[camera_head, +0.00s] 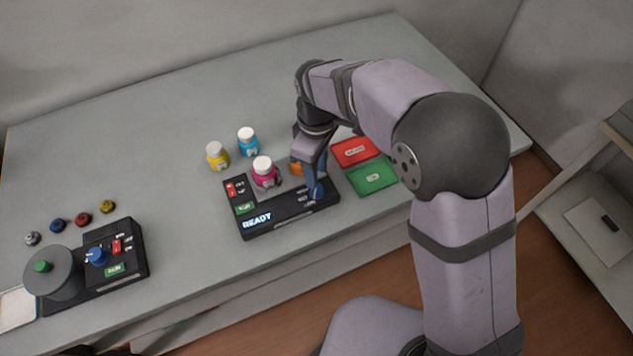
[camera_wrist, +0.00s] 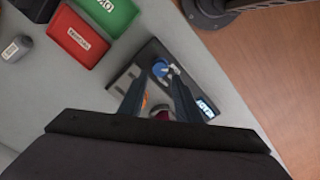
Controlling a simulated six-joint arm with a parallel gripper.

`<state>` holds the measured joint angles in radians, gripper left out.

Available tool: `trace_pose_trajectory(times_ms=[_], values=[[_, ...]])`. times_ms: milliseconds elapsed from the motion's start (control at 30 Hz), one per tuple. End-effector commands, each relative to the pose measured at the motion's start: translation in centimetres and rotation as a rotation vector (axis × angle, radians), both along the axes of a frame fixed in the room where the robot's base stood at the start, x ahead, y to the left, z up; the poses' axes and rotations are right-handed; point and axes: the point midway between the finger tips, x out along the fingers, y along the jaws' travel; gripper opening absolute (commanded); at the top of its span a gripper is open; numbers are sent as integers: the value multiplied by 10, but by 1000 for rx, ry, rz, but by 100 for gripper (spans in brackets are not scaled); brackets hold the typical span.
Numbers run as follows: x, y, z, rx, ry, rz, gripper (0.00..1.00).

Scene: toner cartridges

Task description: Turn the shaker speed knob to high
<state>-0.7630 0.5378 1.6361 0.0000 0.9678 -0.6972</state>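A black device with a lit READY display (camera_head: 257,221) stands mid-table, with a magenta-labelled bottle (camera_head: 264,172) on it. Its blue knob (camera_wrist: 160,68) has a pale pointer and shows in the wrist view near the tips of my two fingers. My gripper (camera_head: 316,188) points down over the device's right end in the head view and hides most of that knob. In the wrist view my gripper (camera_wrist: 158,82) has its fingers apart, one to each side of the knob's line. I cannot tell whether they touch it.
Red tray (camera_head: 355,151) and green tray (camera_head: 373,177) lie right of the device. Yellow bottle (camera_head: 217,156) and cyan bottle (camera_head: 248,141) stand behind it. A second device with another blue knob (camera_head: 97,256) and a grey disc (camera_head: 54,272) is at left.

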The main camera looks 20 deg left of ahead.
Motion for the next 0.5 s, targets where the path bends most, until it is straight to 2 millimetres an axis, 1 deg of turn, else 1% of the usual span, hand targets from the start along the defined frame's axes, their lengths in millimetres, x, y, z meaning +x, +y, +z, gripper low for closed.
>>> trace_pose_trajectory(times_ms=[300,500], values=[[-1,-1,-40,-3,2,-2,31],[-1,-1,-57,-2,2,-2,31]])
